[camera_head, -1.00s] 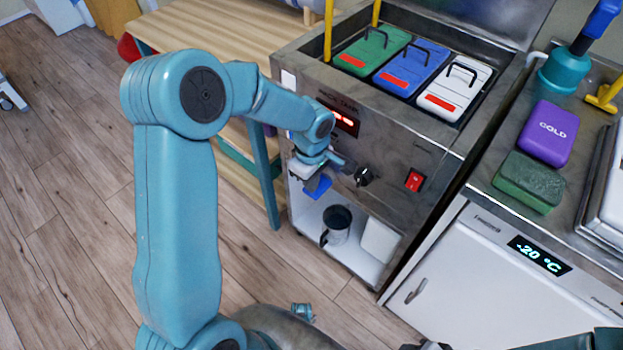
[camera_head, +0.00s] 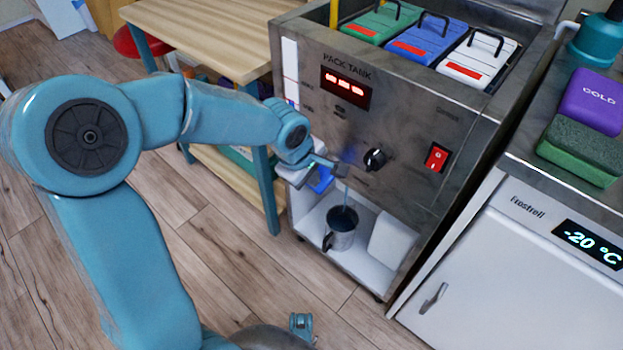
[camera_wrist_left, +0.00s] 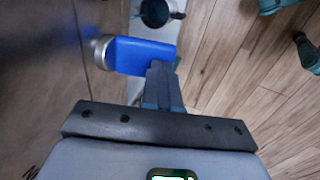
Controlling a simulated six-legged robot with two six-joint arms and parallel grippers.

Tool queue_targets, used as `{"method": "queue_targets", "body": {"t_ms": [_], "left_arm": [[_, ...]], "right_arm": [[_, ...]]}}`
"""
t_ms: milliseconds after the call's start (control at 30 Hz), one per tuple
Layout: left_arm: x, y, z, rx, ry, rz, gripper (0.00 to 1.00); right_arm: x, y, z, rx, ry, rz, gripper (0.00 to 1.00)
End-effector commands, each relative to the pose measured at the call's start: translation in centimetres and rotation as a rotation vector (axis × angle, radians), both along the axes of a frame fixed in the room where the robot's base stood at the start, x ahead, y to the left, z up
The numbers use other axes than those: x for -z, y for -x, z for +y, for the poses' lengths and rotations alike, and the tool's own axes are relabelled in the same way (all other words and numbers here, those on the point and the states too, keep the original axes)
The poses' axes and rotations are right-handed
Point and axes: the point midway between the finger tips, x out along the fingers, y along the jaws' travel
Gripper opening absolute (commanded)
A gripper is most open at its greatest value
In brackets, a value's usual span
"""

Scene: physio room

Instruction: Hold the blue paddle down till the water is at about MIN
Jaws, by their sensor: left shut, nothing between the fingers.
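The blue paddle (camera_head: 320,180) is on the lower front of the steel pack tank (camera_head: 400,120). It also shows in the left wrist view (camera_wrist_left: 145,57). My left gripper (camera_head: 326,164) is shut and empty, with its fingertips over the paddle and seeming to press on it. In the wrist view its fingers (camera_wrist_left: 163,85) meet the paddle's edge. A thin stream runs down into a dark metal jug (camera_head: 341,238) on the shelf below. A pale level gauge (camera_head: 290,62) stands at the panel's left edge; its marks are too small to read.
A black knob (camera_head: 375,159) and red switch (camera_head: 437,157) are right of the paddle. Green, blue and white packs (camera_head: 478,58) sit in the tank. A wooden table (camera_head: 205,35) stands left, a freezer (camera_head: 520,270) right. Floor is clear at lower left.

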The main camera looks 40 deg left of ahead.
Motion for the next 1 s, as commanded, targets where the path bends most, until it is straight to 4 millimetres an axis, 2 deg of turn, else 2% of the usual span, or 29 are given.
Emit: {"method": "queue_targets", "body": {"t_ms": [400,800,1000], "left_arm": [[-1.6,0.0,0.0,-0.001,0.0,0.001,0.0],[-1.7,0.0,0.0,0.0,0.0,0.001,0.0],[-4.3,-0.3,0.6,0.001,0.0,0.001,0.0]], "right_arm": [[-0.9,0.0,0.0,-0.001,0.0,0.001,0.43],[-0.9,0.3,0.3,-0.011,-0.002,0.005,0.43],[-3.0,0.5,0.5,-0.02,-0.004,0.008,0.43]]}}
